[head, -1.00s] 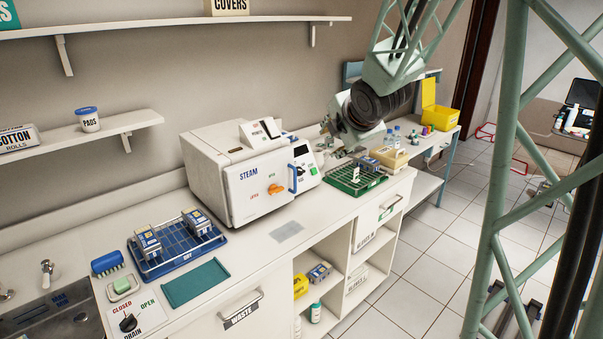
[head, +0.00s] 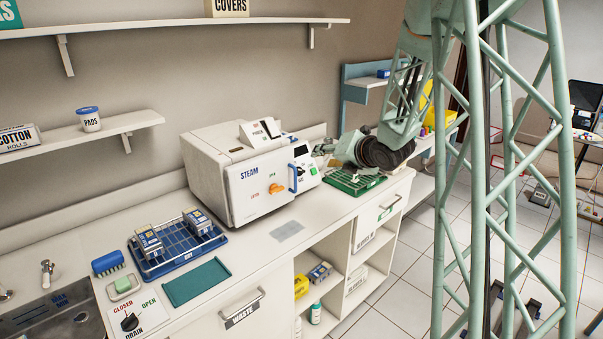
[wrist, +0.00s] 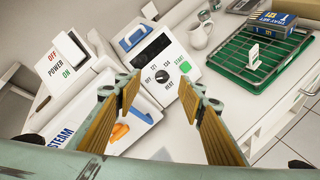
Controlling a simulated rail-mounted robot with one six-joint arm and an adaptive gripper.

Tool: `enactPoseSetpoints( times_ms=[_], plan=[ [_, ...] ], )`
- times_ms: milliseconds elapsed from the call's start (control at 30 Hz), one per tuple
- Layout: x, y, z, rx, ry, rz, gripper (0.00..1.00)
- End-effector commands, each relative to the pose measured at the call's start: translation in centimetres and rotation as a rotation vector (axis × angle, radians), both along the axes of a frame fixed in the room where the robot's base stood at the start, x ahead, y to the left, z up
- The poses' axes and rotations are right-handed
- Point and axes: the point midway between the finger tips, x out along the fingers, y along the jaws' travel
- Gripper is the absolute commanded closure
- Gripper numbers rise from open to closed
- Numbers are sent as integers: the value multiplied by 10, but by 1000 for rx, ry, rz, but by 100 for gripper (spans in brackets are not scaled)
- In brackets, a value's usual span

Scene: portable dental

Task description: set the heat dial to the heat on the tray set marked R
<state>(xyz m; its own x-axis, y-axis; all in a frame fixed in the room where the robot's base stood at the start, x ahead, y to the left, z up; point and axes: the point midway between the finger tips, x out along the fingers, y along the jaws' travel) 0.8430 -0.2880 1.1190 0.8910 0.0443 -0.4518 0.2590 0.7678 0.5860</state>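The heat dial (wrist: 163,77) is a small black knob on the steam unit's white panel, with OFF, 121 and 134 around it and HEAT below. Its pointer is too small to read. My gripper (wrist: 164,88) is open and empty, its fingers on either side of the dial in the wrist view; I cannot tell the remaining distance. In the head view my gripper (head: 322,149) is beside the panel. No R is readable.
The panel has a green START button (wrist: 183,55). A POWER rocker box (wrist: 68,60) and the orange latch (head: 276,188) are close by. A white jug (wrist: 201,34) stands near the rack. More tray sets (head: 149,243) sit on the blue DRY rack (head: 180,262).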

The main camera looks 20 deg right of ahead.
Motion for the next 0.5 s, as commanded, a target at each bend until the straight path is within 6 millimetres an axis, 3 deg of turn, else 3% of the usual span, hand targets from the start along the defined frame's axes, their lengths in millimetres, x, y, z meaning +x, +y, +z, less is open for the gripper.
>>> enactPoseSetpoints(
  times_ms=[300,500],
  plan=[
    [12,-14,-43,-125,-78,147,64],
    [14,-19,-59,-182,-122,209,64]
  ],
)
